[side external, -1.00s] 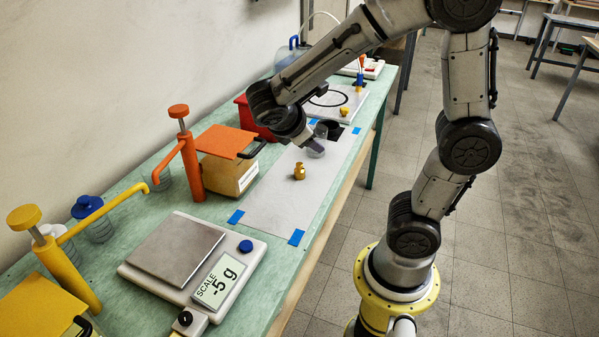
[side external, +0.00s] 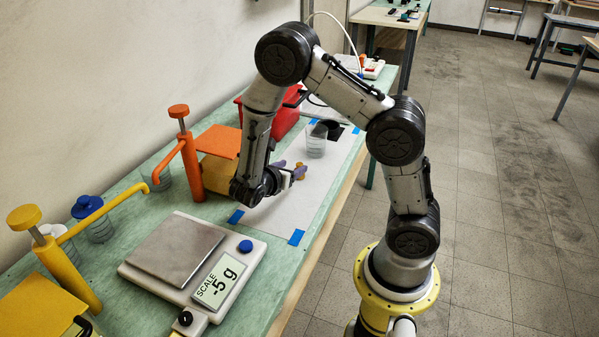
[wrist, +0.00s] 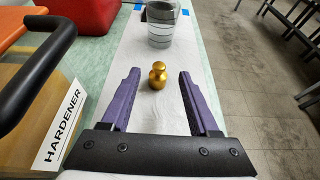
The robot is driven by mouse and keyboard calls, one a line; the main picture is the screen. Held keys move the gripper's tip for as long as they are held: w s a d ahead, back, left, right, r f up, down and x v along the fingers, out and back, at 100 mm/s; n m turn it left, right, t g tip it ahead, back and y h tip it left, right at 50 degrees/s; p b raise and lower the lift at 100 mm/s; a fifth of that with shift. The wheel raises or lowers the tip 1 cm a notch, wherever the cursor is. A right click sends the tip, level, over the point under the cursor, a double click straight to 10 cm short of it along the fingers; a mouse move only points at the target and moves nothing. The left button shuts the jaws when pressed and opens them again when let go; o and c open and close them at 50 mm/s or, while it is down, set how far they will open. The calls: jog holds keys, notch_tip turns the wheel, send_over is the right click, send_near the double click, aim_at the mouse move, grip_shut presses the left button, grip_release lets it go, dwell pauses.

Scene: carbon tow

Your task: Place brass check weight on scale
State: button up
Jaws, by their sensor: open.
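The brass check weight (wrist: 157,77) is a small gold knobbed piece standing upright on the white sheet. In the wrist view it lies between and just beyond the tips of my gripper (wrist: 157,74), whose purple fingers are open and empty. In the side view the weight (side external: 300,168) is partly hidden behind my gripper (side external: 289,171), which is low over the sheet. The scale (side external: 243,268) stands at the near end of the bench, its steel plate (side external: 178,249) empty and its display reading -5 g.
A clear cup (side external: 316,143) stands beyond the weight on the white sheet (side external: 265,212). The hardener container (side external: 220,170) with its orange pump (side external: 190,165) is close on the left. A red bin (side external: 284,121) is behind. A yellow pump (side external: 65,270) stands left of the scale.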

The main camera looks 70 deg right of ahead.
aim_at(298, 166)
jog(key=shift+f+x, duration=0.2)
jog(key=shift+x, duration=1.5)
jog(key=shift+f+x, duration=0.2)
jog(key=shift+x, duration=1.5)
jog(key=shift+w+a, duration=0.1)
jog(key=shift+a, duration=0.05)
grip_shut()
